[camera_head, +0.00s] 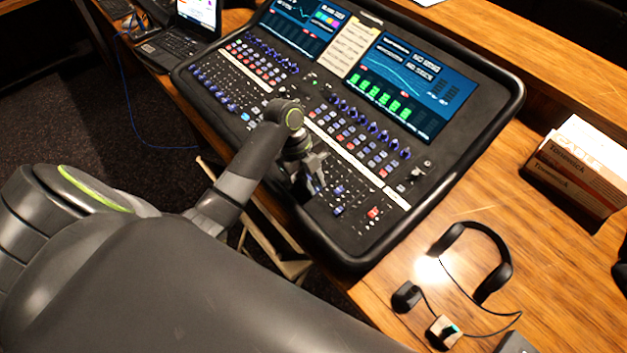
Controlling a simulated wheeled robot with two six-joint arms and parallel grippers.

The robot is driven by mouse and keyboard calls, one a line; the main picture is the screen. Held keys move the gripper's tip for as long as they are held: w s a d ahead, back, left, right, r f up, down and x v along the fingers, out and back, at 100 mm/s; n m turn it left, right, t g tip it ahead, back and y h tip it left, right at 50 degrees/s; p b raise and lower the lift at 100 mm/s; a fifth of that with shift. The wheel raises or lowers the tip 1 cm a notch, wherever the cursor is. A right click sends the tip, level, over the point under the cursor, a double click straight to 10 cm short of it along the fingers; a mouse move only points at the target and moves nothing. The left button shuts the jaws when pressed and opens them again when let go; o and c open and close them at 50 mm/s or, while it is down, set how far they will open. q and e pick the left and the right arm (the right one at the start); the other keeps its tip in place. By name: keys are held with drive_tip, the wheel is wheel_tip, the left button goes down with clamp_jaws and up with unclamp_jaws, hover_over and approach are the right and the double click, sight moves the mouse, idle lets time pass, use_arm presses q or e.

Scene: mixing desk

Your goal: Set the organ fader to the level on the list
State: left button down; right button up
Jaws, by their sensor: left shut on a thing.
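The black mixing desk (402,205) lies on the wooden table, with rows of knobs, buttons and faders. My left gripper (314,190) reaches down over the fader rows near the desk's front edge, right of the middle. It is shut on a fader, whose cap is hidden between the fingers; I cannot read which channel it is. A cream paper list (347,46) lies between the two screens, its writing too small to read. My right gripper is not in view.
The right screen (412,88) shows green bars. Headphones (485,250) with a cable lie right of the desk, near a small wooden block (444,332). A cardboard box (580,165) stands at right. A laptop (178,45) sits at upper left.

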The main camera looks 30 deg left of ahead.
sight(334, 179)
use_arm(q)
drive_tip(key=w, duration=0.1)
drive_tip(key=w+d, duration=0.1)
drive_tip(key=w, duration=0.1)
drive_tip(key=w+b, duration=0.1)
drive_tip(key=w, duration=0.1)
drive_tip(key=shift+d+r, duration=0.25)
drive_tip(key=shift+d, duration=0.15)
drive_tip(key=c, duration=1.2)
unclamp_jaws()
drive_tip(key=shift+c, duration=0.2)
drive_tip(key=p+v, duration=0.6)
drive_tip(key=v, duration=1.1)
drive_tip(key=shift+r, duration=0.25)
drive_tip(key=shift+a, duration=0.15)
